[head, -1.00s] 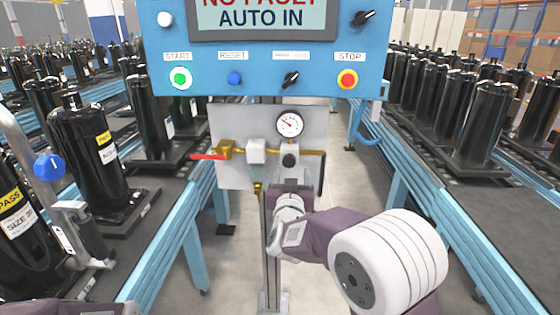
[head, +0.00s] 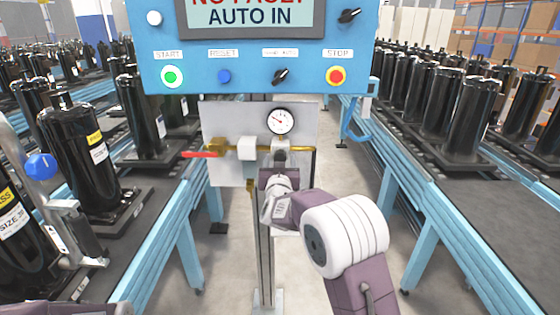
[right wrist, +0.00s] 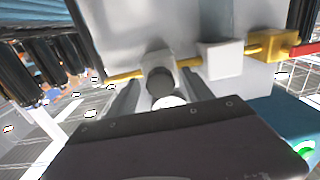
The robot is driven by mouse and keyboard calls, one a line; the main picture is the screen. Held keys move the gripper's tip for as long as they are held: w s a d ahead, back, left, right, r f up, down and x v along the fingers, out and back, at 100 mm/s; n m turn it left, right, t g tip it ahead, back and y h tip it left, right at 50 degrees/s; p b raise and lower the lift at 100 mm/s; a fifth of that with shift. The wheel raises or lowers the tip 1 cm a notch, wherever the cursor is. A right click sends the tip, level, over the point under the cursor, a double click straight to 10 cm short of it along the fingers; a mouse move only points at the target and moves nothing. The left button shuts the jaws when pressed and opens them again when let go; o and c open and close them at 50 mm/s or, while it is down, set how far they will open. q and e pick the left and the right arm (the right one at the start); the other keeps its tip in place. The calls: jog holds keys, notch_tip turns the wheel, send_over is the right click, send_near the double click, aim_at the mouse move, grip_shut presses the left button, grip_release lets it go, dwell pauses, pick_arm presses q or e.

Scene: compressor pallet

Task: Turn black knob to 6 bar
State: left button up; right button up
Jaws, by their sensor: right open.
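The black knob (right wrist: 160,83) sits on the front of a grey regulator body on the white panel (head: 218,170). In the head view the knob is mostly hidden by my right gripper (head: 279,166). In the right wrist view my right gripper (right wrist: 157,84) is open, with one finger on each side of the knob and gaps showing. I cannot tell how deep the fingers reach. The round pressure gauge (head: 280,121) is just above the knob; its needle points to the upper left, its numbers too small to read. My left gripper is out of view.
A brass pipe with a red lever (head: 200,154) runs across the panel. A blue control box (head: 250,65) with buttons and switches hangs above. Conveyors with black cylinders (head: 465,108) flank both sides. A blue knob on a metal post (head: 41,166) stands at the left.

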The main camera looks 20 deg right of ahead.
jog(key=shift+s, duration=0.1)
grip_shut()
jog(key=m+b, duration=0.6)
jog(key=m, duration=0.1)
jog(key=shift+a+f+m, duration=0.1)
jog(key=shift+m, duration=0.3)
jog(key=m+b, duration=0.2)
jog(key=m, duration=0.1)
jog(key=shift+m, duration=0.3)
jog(key=m+b, duration=0.3)
jog(key=m, duration=0.3)
jog(key=shift+b, duration=0.4)
jog(key=m, duration=0.2)
jog(key=m+b, duration=0.2)
jog(key=m, duration=0.1)
jog(key=shift+r+m, duration=0.3)
jog(key=shift+r, duration=0.05)
